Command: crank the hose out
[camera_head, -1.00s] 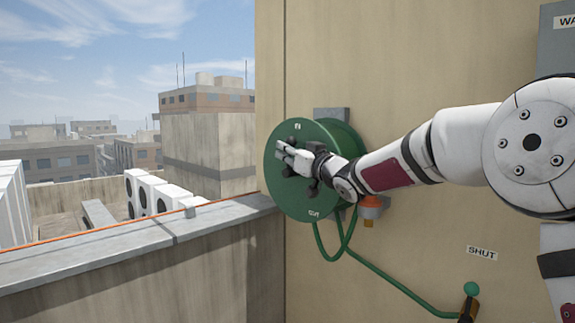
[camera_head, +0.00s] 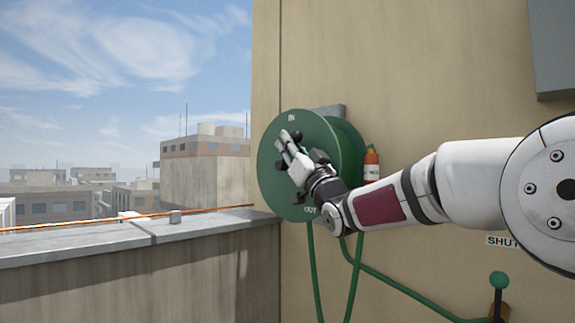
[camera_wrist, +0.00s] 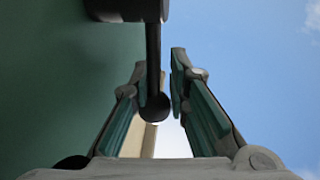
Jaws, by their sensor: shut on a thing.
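A green hose reel (camera_head: 272,176) with IN at the top and OUT at the bottom of its face is mounted on the beige wall. My gripper (camera_head: 284,141) lies across the face, its fingers pointing up and left. In the wrist view, a dark crank handle (camera_wrist: 153,62) with a rounded end stands between the fingers of my gripper (camera_wrist: 160,72), which is shut on it. The handle is hard to make out in the head view.
An orange-topped item (camera_head: 371,163) shows right of the reel. A green-knobbed lever (camera_head: 499,281) stands low right under a SHUT label (camera_head: 500,241). A grey box (camera_head: 551,50) is at upper right. A parapet (camera_head: 110,242) with an orange line along it runs left.

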